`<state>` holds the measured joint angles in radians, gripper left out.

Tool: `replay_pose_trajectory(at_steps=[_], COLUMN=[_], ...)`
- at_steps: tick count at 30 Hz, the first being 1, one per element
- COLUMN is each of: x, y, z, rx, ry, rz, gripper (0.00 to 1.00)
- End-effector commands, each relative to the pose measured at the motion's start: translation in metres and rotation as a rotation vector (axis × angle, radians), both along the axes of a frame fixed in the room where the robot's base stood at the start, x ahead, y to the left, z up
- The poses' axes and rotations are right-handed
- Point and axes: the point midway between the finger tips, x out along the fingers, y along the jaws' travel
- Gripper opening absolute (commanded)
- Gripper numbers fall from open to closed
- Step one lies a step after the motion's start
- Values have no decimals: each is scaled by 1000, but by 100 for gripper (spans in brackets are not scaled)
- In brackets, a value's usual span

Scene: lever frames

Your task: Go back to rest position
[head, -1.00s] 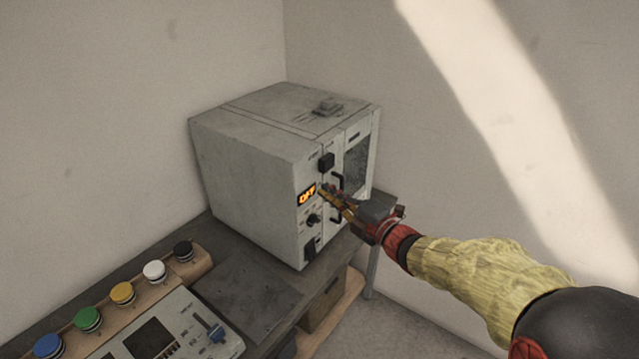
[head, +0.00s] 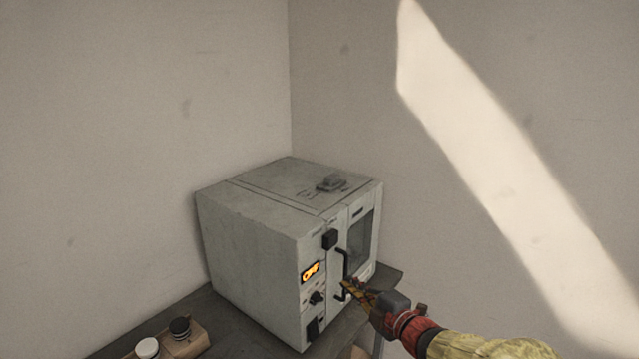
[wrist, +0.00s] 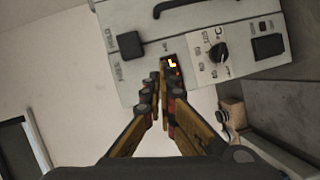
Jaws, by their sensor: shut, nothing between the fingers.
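My gripper (head: 350,290) is in front of the grey box-shaped machine (head: 255,245), near the lower end of its dark door handle (head: 344,272). The gripper is shut and empty. In the wrist view my gripper (wrist: 163,85) points at the machine's front panel (wrist: 205,22), its tips overlapping the edge of the lit orange display (wrist: 172,63). I cannot tell whether the tips touch the panel. The display (head: 310,271) is also lit in the head view. My arm reaches in from the lower right.
The machine stands on a dark table (head: 225,322) in a wall corner. A black knob (head: 317,298) and a black square button (head: 330,239) are on its front. White (head: 147,348) and black (head: 180,327) round buttons sit at lower left. The space right of the machine is open.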

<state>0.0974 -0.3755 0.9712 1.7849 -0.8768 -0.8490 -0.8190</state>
Motion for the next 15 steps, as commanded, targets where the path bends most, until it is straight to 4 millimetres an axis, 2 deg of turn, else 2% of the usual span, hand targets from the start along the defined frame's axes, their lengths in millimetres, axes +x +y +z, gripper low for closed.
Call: replay_pose_trajectory(at_steps=[1,3,5,8,11,14,15], x=[0,-2,-9,-32,-68,-114,-135], y=[-16,-43,-67,-104,-133,-151,-156], z=[-24,-48,-62,-77,-83,-82,-80], rx=[23,68,113,198,296,407,454], ry=[95,230,335,493,633,761,811], rz=[-75,-207,-326,-529,-729,-919,-993], gripper=[0,0,0,0,0,0,0])
